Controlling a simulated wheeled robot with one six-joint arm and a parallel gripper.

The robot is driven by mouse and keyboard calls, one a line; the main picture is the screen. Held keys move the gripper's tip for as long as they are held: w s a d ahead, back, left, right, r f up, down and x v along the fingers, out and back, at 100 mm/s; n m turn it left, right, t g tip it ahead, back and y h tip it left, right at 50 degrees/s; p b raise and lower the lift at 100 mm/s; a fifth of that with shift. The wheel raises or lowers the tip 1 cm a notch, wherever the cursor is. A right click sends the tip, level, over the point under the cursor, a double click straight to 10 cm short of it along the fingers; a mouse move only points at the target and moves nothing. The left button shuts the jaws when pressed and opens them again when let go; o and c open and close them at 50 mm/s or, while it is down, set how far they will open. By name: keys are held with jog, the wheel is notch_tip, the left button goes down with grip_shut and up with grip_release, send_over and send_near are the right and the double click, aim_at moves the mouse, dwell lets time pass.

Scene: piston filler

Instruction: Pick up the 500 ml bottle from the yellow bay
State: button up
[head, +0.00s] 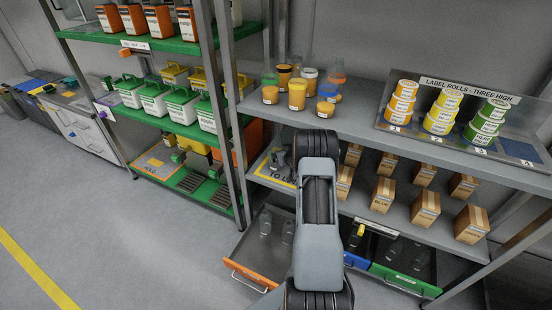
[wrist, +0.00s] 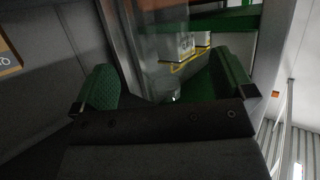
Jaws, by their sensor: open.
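The yellow-edged bay (head: 264,170) lies on the middle shelf, left of my arm in the head view, its lettering partly covered. In the wrist view my gripper (wrist: 167,80) is open, with one green-padded finger on each side. A clear, see-through shape (wrist: 158,62), apparently a bottle, shows between and beyond the fingers. I cannot tell its size or whether either finger touches it. In the head view my arm hides most of the gripper and bay.
Small cardboard boxes (head: 383,194) stand right of my arm on the same shelf. Filled jars (head: 297,94) and stacked label rolls (head: 440,112) are on the shelf above. A metal upright (head: 222,110) stands left. An open orange-fronted drawer (head: 250,277) is below.

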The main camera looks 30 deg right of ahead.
jog(key=x, duration=0.5)
jog(key=c, duration=1.5)
jog(key=shift+r, duration=0.1)
